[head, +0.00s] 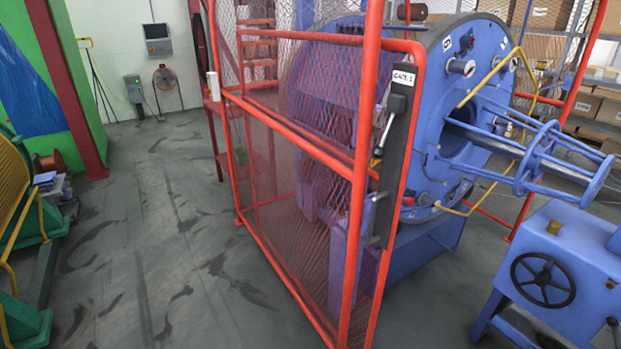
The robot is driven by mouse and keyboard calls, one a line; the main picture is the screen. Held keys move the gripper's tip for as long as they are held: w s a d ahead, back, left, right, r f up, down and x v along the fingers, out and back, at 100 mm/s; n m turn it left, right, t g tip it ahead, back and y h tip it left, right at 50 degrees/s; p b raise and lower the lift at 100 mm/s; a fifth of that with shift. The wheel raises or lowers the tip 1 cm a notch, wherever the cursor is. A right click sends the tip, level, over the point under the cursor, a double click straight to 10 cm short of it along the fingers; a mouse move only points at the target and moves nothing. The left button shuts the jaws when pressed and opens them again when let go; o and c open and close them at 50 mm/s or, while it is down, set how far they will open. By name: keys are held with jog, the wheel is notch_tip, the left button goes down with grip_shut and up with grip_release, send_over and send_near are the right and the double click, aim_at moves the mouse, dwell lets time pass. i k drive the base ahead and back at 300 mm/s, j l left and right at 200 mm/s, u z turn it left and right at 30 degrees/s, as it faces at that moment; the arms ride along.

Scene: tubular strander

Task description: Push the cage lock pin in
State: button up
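A large blue round strander body (440,130) stands behind a red mesh guard gate (300,170). The gate's near post carries a dark upright plate (392,170) with a white label (403,78). A lever handle (389,122) with a pale grip hangs on that plate, and a small metal latch (379,196) sits lower down. A round grey knob (460,67) stands out from the blue end plate. I cannot tell which part is the cage lock pin or how far in it sits. My gripper is not in view.
A blue stand with a black handwheel (543,280) is at the lower right. A blue rod frame (530,165) juts right from the strander. Shelves with boxes (598,105) stand behind. A yellow reel (14,185) is at the left. The grey floor (150,250) between is open.

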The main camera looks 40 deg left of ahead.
aim_at(409, 201)
jog(key=u, duration=1.25)
